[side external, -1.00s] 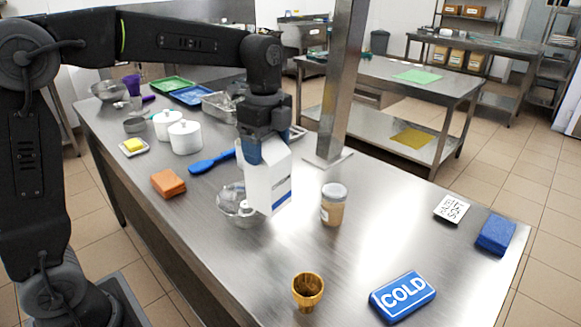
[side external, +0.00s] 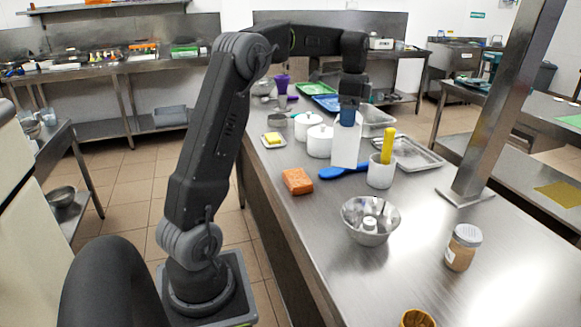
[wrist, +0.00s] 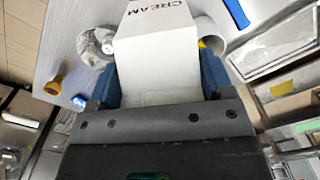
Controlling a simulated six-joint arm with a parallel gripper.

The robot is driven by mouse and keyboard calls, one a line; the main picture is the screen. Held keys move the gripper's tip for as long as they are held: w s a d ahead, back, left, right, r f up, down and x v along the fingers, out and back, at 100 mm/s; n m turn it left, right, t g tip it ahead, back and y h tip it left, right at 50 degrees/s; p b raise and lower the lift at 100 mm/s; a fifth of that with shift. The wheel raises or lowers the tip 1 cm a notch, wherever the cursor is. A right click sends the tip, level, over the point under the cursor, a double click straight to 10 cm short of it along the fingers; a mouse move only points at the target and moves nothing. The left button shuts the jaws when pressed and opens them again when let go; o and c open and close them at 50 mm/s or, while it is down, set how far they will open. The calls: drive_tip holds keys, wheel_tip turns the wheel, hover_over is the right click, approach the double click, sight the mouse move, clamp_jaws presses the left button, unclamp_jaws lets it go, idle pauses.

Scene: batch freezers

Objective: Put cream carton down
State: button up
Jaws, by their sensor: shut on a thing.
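The cream carton (side external: 345,148) is a tall white box, upright in the side view. My gripper (side external: 350,117) is shut on its upper part from above. The carton's base is just behind the blue spoon (side external: 340,172); I cannot tell whether it touches the steel table (side external: 300,222). In the wrist view the carton (wrist: 158,60), lettered CREAM, sits between the blue fingers of my gripper (wrist: 160,84).
White lidded canisters (side external: 319,142) stand close left of the carton. A white cup (side external: 380,174) with a yellow-handled tool (side external: 388,146) is close right. A steel tray (side external: 415,155) lies behind it. A steel bowl (side external: 371,218), a jar (side external: 463,248) and an orange block (side external: 297,181) are nearer.

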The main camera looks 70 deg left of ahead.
drive_tip(key=s+a+f+n, duration=0.1)
drive_tip(key=s+a+n, duration=0.35)
drive_tip(key=a, duration=0.55)
drive_tip(key=s+a+f+n, duration=0.1)
drive_tip(key=s+a+n, duration=0.3)
drive_tip(key=a, duration=0.6)
wheel_tip(320, 180, down, 8)
drive_tip(key=s+m, duration=0.1)
drive_tip(key=shift+s, duration=0.15)
drive_tip(key=shift+f, duration=0.1)
drive_tip(key=o, duration=1.6)
drive_tip(key=shift+f, duration=0.1)
